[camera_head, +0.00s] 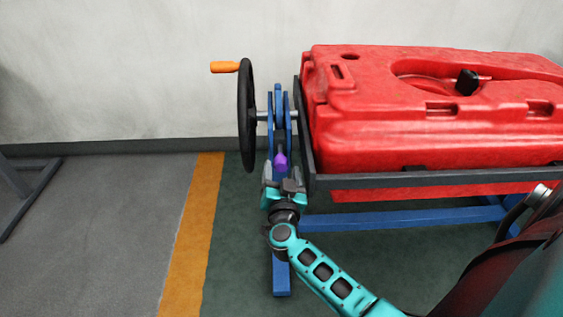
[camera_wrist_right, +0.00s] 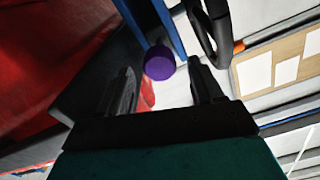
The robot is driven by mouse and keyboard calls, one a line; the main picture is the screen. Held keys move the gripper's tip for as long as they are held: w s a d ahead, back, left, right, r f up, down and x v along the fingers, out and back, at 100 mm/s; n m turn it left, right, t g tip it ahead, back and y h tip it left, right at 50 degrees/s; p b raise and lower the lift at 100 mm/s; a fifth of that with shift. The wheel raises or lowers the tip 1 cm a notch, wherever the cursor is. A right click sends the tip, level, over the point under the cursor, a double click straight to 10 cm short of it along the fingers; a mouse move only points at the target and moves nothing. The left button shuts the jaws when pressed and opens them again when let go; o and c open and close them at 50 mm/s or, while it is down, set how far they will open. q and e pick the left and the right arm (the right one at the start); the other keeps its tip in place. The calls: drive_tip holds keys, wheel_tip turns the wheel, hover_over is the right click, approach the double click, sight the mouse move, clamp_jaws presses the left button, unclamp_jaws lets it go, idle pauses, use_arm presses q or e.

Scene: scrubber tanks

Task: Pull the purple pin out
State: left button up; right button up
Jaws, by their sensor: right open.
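The purple pin (camera_head: 281,161) sits in the blue bracket (camera_head: 279,105) below the wheel's axle. Its round purple end also shows in the right wrist view (camera_wrist_right: 159,63). My right gripper (camera_head: 283,180) is just in front of and below the pin in the head view. In the right wrist view its two dark fingers (camera_wrist_right: 160,88) are spread apart, with the purple end ahead between their tips. I see no finger closed on the pin. The pin's shaft is hidden. My left gripper is in neither view.
A black handwheel (camera_head: 247,115) with an orange handle (camera_head: 225,67) is left of the bracket. A large red tank (camera_head: 420,110) in a dark frame (camera_head: 430,178) is close on the right. Floor left of the orange stripe (camera_head: 192,235) is mostly clear.

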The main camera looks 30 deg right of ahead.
drive_tip(key=p+v, duration=0.1)
drive_tip(key=v, duration=0.8)
drive_tip(key=shift+s+a+p, duration=0.2)
drive_tip(key=shift+s+p, duration=0.05)
drive_tip(key=shift+p, duration=0.1)
drive_tip(key=shift+r, duration=0.1)
